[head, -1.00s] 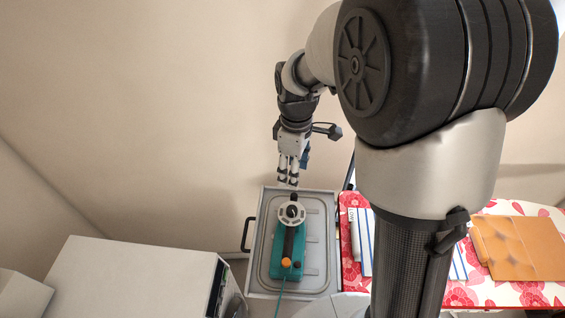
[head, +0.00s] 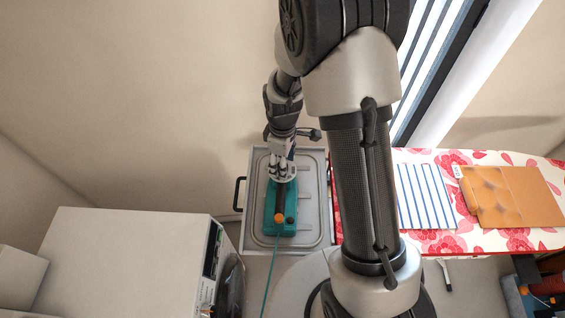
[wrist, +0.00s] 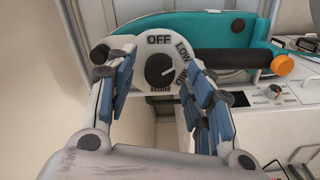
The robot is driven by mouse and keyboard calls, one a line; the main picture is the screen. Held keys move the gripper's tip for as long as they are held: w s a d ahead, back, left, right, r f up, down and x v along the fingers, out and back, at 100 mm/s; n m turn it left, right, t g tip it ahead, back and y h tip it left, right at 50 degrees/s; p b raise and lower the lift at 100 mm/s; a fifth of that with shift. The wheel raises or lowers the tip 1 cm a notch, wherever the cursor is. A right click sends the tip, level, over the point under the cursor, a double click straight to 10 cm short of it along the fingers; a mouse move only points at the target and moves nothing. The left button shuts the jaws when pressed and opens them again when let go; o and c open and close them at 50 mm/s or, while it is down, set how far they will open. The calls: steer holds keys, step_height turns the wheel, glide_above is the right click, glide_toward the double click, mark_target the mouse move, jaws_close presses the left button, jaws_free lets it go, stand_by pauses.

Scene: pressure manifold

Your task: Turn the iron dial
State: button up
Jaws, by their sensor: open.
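The teal iron (head: 270,218) lies on a grey tray, with an orange knob (head: 279,218) at its near end. In the wrist view its teal body (wrist: 190,32) runs across the top. The iron dial is a black knob (wrist: 160,70) on a pale round plate marked OFF, LOW and MID; its exact setting is hard to read. My gripper (wrist: 147,64) is open, with one blue-padded finger on each side of the dial. I cannot tell whether either finger touches it. In the head view my gripper (head: 283,168) hides most of the dial plate.
The grey tray (head: 319,215) has a black handle at its left. A white appliance (head: 120,260) stands at front left. At right is a red-flowered ironing board (head: 440,240) with striped cloth (head: 425,195) and a brown folded item (head: 515,195).

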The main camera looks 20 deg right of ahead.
steer(key=shift+f, duration=0.2)
steer(key=shift+c, duration=0.6)
steer(key=c, duration=1)
